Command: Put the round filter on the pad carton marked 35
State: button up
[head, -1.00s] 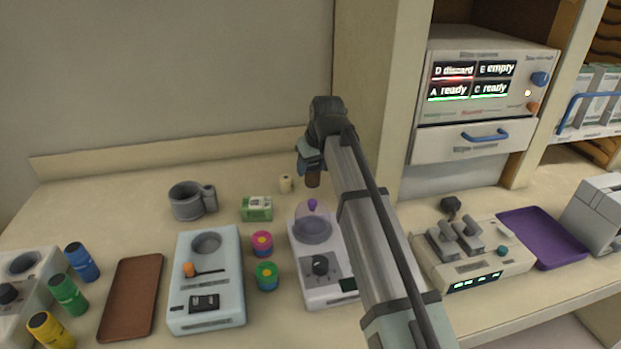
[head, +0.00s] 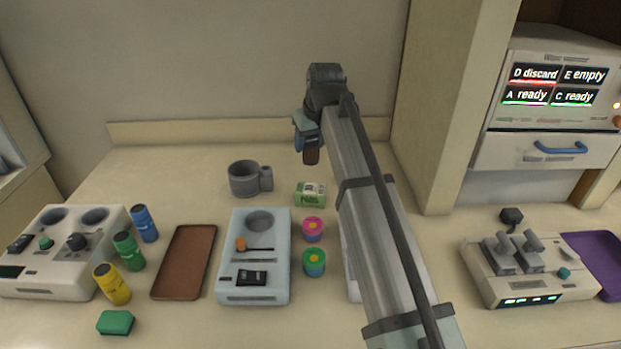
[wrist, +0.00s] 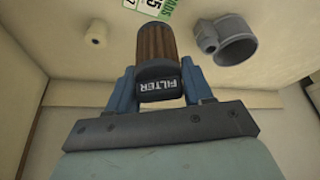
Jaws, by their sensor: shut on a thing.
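My gripper (head: 307,141) is shut on the round filter (head: 312,156), a brown ribbed cylinder with a black end. In the wrist view the filter (wrist: 157,45) sits between the blue fingers, with FILTER printed on its black end. It is held up in the air, pointing away from the wrist. The green and white pad carton (head: 310,194) lies on the counter, just below the filter in the head view. In the wrist view the carton (wrist: 162,9) is cut by the top edge, with a 5 and PADS readable, beyond the filter's tip.
A grey mug (head: 246,180) stands left of the carton. Pink (head: 313,229) and green (head: 314,262) round tubs stand in front of it. A small cream cylinder (wrist: 96,32) shows in the wrist view. My arm hides the counter right of the carton.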

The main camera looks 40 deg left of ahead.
aim_at(314, 154)
notch_tip(314, 154, down, 9)
jog(key=shift+r, duration=0.1)
dwell(0.4)
jog(key=shift+f, duration=0.25)
jog(key=o, duration=1)
jog(key=shift+o, duration=0.2)
jog(key=v, duration=1.2)
jog(key=shift+s+d+r, duration=0.1)
jog(key=shift+r, duration=0.05)
